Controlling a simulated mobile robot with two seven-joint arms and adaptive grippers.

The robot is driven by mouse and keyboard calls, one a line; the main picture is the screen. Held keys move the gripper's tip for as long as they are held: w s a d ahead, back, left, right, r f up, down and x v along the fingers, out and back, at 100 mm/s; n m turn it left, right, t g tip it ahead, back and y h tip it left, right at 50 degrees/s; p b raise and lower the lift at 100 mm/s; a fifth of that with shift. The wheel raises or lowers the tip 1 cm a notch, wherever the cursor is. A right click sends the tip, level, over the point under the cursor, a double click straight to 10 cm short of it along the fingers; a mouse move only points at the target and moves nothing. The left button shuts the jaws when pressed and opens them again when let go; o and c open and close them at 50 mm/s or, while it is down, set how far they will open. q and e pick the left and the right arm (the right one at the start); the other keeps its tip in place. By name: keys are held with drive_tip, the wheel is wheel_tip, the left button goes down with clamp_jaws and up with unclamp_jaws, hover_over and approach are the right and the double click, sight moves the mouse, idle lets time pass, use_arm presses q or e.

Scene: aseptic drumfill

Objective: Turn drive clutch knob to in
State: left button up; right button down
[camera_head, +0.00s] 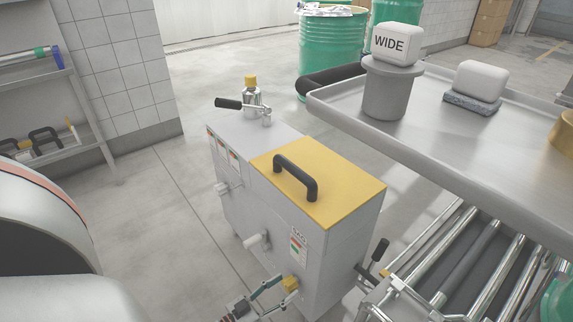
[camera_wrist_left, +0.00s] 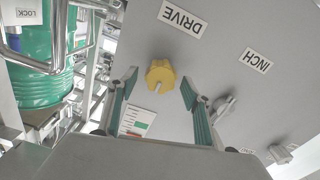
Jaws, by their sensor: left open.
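The yellow lobed drive clutch knob (camera_wrist_left: 160,75) sits on the grey face of a machine cabinet, near a DRIVE label (camera_wrist_left: 184,17) that appears upside down in the left wrist view. A pale pointer mark shows on the knob's lower side there; no IN marking is legible. My left gripper (camera_wrist_left: 160,79) is open, with one green-padded finger on each side of the knob and visible gaps between. It reaches the cabinet from below in the head view (camera_head: 283,288). My right gripper is not visible.
The cabinet's yellow lid (camera_head: 340,190) carries a black handle (camera_head: 296,178). White knobs and a black lever (camera_head: 375,256) stick out nearby. A steel tray (camera_head: 450,140) and roller conveyor (camera_head: 470,270) stand to the right. An INCH label (camera_wrist_left: 254,61) is near the drive knob.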

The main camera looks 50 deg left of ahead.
use_arm(q)
drive_tip(key=shift+w, duration=0.6)
drive_tip(key=c, duration=1.1)
